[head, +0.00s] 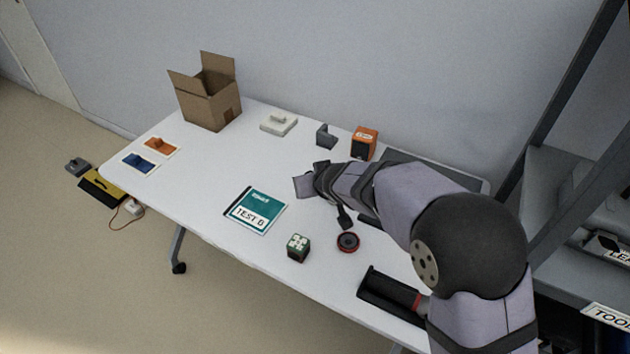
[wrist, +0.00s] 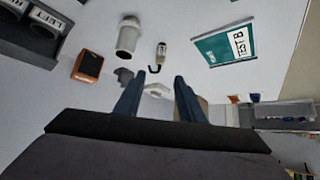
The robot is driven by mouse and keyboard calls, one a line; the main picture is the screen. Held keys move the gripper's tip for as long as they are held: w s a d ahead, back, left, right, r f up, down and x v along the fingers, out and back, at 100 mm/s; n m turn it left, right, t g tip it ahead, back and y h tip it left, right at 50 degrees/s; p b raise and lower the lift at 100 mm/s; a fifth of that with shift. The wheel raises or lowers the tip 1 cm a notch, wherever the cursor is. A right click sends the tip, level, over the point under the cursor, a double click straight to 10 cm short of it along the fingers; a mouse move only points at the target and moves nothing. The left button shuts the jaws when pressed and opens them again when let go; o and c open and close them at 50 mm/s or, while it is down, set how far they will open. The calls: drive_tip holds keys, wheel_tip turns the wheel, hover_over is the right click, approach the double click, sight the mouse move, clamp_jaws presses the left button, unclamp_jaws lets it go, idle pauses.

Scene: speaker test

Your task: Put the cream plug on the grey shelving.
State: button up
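A pale cream-white piece (head: 280,118) sits on a pale base near the table's back edge, between the cardboard box and a small grey piece; it is the likeliest cream plug. A pale shape between the fingers in the wrist view (wrist: 157,89) seems to be the same piece. The grey shelving (head: 570,190) stands at the right, with a dark upright post and labelled shelves. My gripper (head: 303,185) is above the middle of the table, apart from the pale piece. In the wrist view its fingers (wrist: 158,98) are spread, with nothing visibly held.
The cardboard box (head: 210,105) stands open at the back left. An orange speaker (head: 365,142) and grey piece (head: 325,136) are behind my arm. The left-middle tabletop is clear.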

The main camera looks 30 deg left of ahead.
drive_tip(key=shift+s+d+r, duration=0.15)
drive_tip(key=shift+r, duration=0.05)
drive_tip(key=d+f+m+g+h, duration=0.1)
drive_tip(key=d+m+h, duration=0.45)
drive_tip(key=d, duration=2.45)
drive_tip(key=s+d+f+m+g, duration=0.1)
drive_tip(key=s+d+g, duration=0.1)
drive_tip(key=s+d, duration=0.5)
drive_tip(key=s+d+f+m+g, duration=0.1)
drive_tip(key=s+d+m+g, duration=0.1)
drive_tip(key=s+d, duration=0.6)
drive_tip(key=s+g+h, duration=0.1)
drive_tip(key=s, duration=0.3)
drive_tip(key=shift+s+f, duration=0.15)
drive_tip(key=shift+s, duration=0.1)
drive_tip(key=shift+o, duration=0.5)
drive_tip(key=shift+s+m, duration=0.25)
drive_tip(key=shift+s, duration=0.05)
drive_tip(key=shift+w, duration=0.1)
